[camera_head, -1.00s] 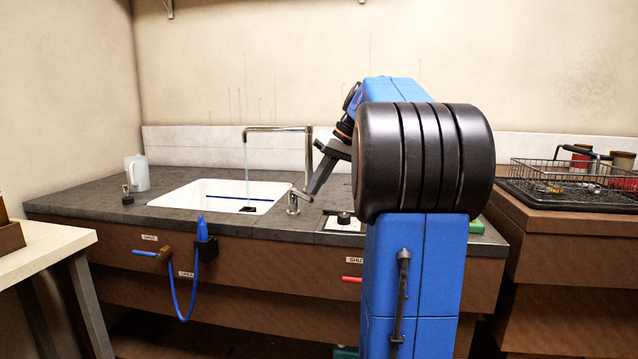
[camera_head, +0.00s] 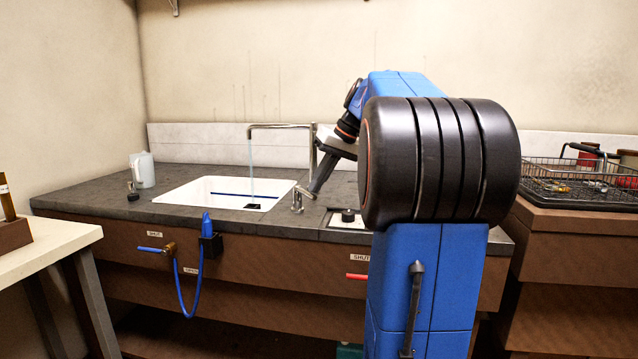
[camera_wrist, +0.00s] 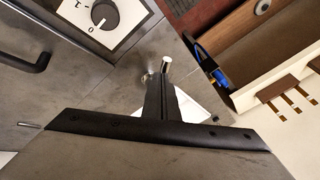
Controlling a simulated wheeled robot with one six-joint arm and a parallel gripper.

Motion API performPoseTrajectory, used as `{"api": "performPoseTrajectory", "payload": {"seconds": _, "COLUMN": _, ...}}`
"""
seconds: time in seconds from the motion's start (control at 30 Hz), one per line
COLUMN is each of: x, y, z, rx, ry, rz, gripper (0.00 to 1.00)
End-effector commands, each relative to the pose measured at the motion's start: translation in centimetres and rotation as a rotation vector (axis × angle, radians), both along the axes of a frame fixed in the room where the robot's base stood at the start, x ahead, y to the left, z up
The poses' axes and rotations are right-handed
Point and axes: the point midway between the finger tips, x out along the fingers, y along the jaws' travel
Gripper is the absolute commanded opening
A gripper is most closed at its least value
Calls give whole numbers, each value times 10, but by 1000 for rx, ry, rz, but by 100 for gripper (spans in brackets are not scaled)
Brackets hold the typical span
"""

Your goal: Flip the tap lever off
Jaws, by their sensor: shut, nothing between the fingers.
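A chrome tap (camera_head: 280,126) stands at the sink's right rear, its tall spout bent over the basin. A thin stream of water (camera_head: 250,165) runs from it into the white sink (camera_head: 190,195). The small chrome lever fitting (camera_head: 297,201) is at the sink's right edge. My gripper (camera_head: 313,190) is shut and empty, tilted down, its tip just right of the fitting. In the wrist view my gripper's fingers (camera_wrist: 158,78) are together, beside a chrome post (camera_wrist: 166,66). Whether they touch it I cannot tell.
A dial panel (camera_wrist: 103,13) is set in the counter right of the tap. A white jug (camera_head: 142,170) stands at the counter's left. Blue and red valve handles (camera_head: 357,277) are on the front. A wire basket (camera_head: 580,172) stands at right.

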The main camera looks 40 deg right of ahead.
Motion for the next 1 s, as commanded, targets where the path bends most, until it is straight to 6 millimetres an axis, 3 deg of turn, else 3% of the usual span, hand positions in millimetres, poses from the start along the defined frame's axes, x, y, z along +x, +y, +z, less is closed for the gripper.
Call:
{"api": "performPoseTrajectory", "payload": {"seconds": 0.27, "x": 0, "y": 14, "z": 0, "rx": 0, "ry": 0, "rz": -140, "gripper": 0}}
{"api": "performPoseTrajectory", "payload": {"seconds": 0.8, "x": 13, "y": 53, "z": 0, "rx": -1, "ry": -1, "rz": -600, "gripper": 0}}
{"api": "performPoseTrajectory", "payload": {"seconds": 1.0, "x": 19, "y": 61, "z": 0, "rx": 1, "ry": 0, "rz": -675, "gripper": 0}}
